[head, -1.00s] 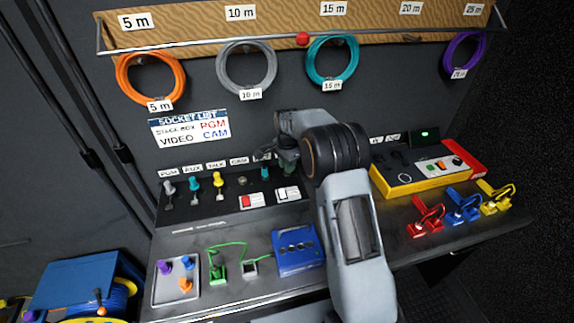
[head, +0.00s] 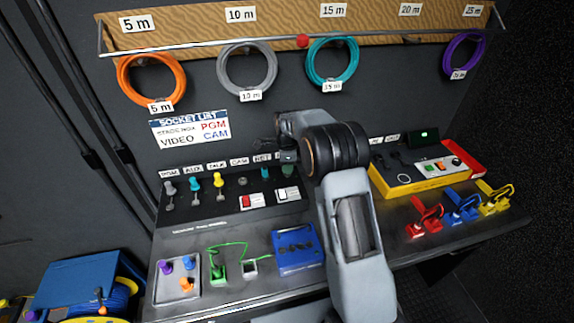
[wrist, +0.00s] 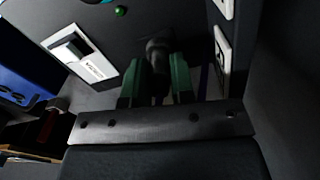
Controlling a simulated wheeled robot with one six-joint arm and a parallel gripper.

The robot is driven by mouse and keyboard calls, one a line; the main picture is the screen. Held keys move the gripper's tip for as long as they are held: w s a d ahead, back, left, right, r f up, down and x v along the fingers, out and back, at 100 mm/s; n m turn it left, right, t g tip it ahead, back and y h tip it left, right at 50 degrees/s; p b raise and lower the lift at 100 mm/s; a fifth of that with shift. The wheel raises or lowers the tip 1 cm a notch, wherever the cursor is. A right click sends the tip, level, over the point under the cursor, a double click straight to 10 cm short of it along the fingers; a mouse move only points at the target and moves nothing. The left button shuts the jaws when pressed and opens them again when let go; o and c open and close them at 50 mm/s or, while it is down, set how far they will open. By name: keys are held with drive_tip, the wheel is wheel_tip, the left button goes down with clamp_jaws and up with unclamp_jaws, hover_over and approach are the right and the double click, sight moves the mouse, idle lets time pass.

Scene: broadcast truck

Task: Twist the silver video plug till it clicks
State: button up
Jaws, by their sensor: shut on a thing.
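My gripper (head: 288,157) is at the back of the desk, by the right end of the sloped socket panel (head: 200,222). In the wrist view its two green fingers (wrist: 160,80) are shut on a grey cylindrical plug (wrist: 157,52), which looks dark in the shade and which I take for the silver video plug. Its far end is in shadow, so I cannot tell how it sits in a socket. The head view does not show this plug clearly behind my wrist. The CAM socket (head: 242,181) on the panel has no plug in it.
Grey (head: 170,187), blue (head: 194,184) and yellow (head: 219,181) plugs stand in the panel to the left. A teal plug (head: 265,171) is close to my gripper. Red and white switches (head: 252,202) sit below. A yellow console (head: 400,185) stands at the right.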

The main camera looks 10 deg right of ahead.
idle(0.3)
drive_tip(key=shift+f+m, duration=0.1)
drive_tip(key=shift+m, duration=1.7)
drive_tip(key=shift+m, duration=0.4)
drive_tip(key=o, duration=0.9)
